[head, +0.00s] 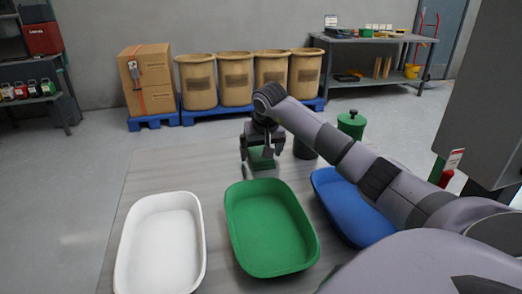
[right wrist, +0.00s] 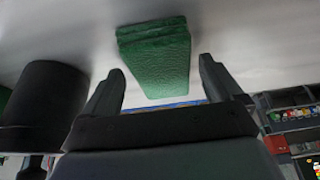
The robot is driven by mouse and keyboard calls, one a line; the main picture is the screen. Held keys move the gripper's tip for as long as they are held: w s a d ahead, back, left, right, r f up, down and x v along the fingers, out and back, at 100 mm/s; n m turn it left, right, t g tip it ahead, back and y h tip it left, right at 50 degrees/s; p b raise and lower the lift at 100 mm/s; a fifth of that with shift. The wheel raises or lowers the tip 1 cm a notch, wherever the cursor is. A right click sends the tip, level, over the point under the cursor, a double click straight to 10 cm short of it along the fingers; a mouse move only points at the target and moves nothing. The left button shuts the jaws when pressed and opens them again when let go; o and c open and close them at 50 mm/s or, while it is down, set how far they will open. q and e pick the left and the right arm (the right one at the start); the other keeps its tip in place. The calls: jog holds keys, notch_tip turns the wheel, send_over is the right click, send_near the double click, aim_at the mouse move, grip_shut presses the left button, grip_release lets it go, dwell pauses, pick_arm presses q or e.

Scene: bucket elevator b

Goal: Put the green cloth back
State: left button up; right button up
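The green cloth (head: 262,163) is a folded block on the grey table (head: 165,168), behind the green tray. My right gripper (head: 262,151) is above it, pointing down. In the right wrist view the green cloth (right wrist: 158,62) shows in front of the open right gripper (right wrist: 157,75), roughly centred between its fingers. Gaps show on both sides, and neither finger appears to touch it. The gripper partly hides the cloth in the head view. My left gripper is not in view.
A white tray (head: 160,250), a green tray (head: 268,235) and a blue tray (head: 350,210) stand in front. A black cylinder (head: 304,150) is just right of the gripper; it also shows in the right wrist view (right wrist: 45,95). A green canister (head: 351,123) stands behind the arm.

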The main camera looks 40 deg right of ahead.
jog(key=shift+r, duration=0.1)
jog(key=shift+r, duration=0.4)
jog(key=v, duration=1.1)
jog(key=shift+p, duration=0.4)
jog(key=shift+s+a+r, duration=0.1)
jog(key=shift+s+r, duration=0.05)
jog(key=shift+r, duration=0.05)
